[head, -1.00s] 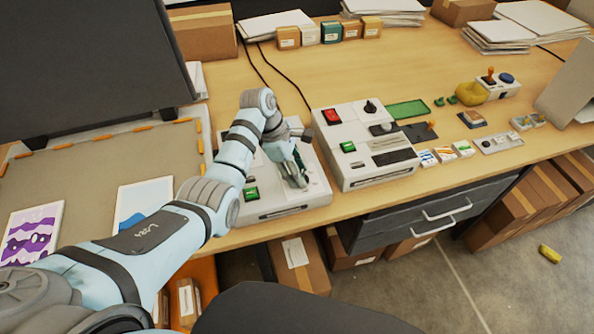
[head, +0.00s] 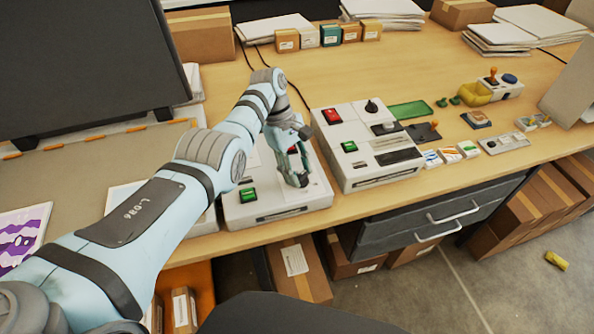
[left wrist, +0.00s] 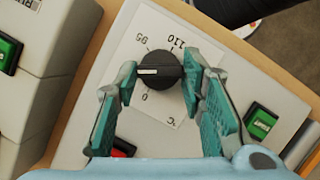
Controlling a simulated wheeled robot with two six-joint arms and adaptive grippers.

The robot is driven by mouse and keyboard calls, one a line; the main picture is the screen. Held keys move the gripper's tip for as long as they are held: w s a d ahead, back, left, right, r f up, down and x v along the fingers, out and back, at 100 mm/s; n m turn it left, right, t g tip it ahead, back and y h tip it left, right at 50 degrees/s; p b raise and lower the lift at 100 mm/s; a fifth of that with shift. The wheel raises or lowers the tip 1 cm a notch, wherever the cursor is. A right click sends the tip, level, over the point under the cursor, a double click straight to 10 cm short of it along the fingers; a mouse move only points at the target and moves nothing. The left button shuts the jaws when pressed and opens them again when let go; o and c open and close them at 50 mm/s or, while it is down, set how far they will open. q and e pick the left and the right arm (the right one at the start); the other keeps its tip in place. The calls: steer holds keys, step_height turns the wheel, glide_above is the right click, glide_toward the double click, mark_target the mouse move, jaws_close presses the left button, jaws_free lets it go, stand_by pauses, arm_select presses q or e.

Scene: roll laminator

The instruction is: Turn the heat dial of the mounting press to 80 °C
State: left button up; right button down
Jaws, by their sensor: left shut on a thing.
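The mounting press (head: 262,207) is a low white box at the table's front edge, with a green button on it. Its heat dial (left wrist: 158,71) is a round black knob with a white pointer line, on a white scale plate. Marks 0, 95, 110 and °C show around it. The pointer line points left in the left wrist view, between 0 and 95, where a finger covers the scale. My left gripper (left wrist: 160,73) is shut on the dial, one finger on each side. In the head view the left gripper (head: 296,170) hides the dial. My right gripper is out of view.
A second white machine (head: 365,150) with a red switch and a black knob stands close to the right. A dark monitor (head: 85,65) stands at the left behind my arm. Small boxes (head: 330,33) line the back. The table behind the machines is mostly clear.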

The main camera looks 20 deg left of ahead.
arm_select(q)
steer(key=o, duration=1.1)
steer(key=shift+o, duration=0.2)
steer(key=shift+r, duration=0.1)
steer(key=v, duration=0.7)
steer(key=shift+r, duration=0.15)
